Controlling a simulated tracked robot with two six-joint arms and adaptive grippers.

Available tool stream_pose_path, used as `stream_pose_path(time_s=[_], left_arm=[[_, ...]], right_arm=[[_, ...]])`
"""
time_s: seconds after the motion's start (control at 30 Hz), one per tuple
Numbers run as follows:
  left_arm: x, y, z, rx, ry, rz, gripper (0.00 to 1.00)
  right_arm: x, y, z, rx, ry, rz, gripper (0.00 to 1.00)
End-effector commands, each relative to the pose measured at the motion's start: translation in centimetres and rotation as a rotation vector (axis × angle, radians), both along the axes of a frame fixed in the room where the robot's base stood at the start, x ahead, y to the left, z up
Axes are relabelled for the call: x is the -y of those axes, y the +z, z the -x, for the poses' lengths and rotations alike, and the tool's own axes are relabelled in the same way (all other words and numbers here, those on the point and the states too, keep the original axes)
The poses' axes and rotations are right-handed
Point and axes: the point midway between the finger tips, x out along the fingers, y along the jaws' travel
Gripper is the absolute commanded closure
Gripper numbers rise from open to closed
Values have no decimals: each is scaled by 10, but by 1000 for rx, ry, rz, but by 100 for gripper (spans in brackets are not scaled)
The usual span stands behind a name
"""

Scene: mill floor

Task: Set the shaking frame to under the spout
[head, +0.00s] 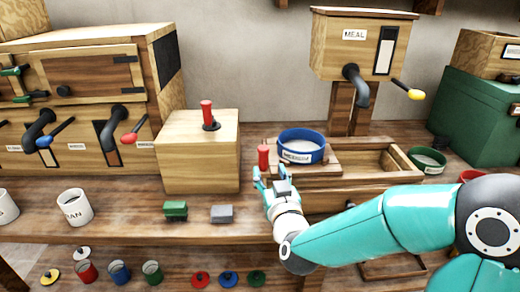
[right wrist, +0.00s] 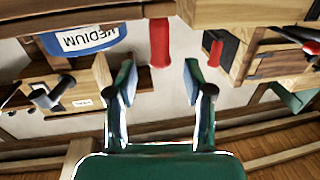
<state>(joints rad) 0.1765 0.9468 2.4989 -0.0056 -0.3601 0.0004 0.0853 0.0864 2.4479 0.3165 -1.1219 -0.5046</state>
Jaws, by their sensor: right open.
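The shaking frame (head: 320,172) is a wooden carriage at the left part of a wooden trough, carrying a blue-rimmed sieve (head: 302,147). The sieve's label reads MEDIUM in the right wrist view (right wrist: 82,40). A red upright handle (head: 263,157) stands at the frame's left end. The dark spout (head: 354,82) comes from the MEAL box, to the right of the sieve and above the trough. My right gripper (head: 270,175) is open just in front of the red handle. In the right wrist view the handle (right wrist: 160,42) shows beyond the gap between the fingertips (right wrist: 158,78). My left gripper is not in view.
A wooden box (head: 200,155) with a red-topped lever (head: 207,112) stands left of the handle. A green bowl (head: 428,160) stands right of the trough. The trough's right part (head: 375,162) looks empty.

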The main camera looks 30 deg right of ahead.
Motion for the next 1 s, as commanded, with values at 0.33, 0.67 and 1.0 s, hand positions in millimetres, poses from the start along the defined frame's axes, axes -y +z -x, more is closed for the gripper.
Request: stream_pose_path(time_s=[0.33, 0.67, 1.0], left_arm=[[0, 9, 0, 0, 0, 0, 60], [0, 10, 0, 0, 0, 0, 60], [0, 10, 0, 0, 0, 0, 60]], right_arm=[[24, 0, -60, -1, 1, 0, 48], [30, -1, -75, -1, 2, 0, 48], [29, -1, -75, -1, 3, 0, 77]])
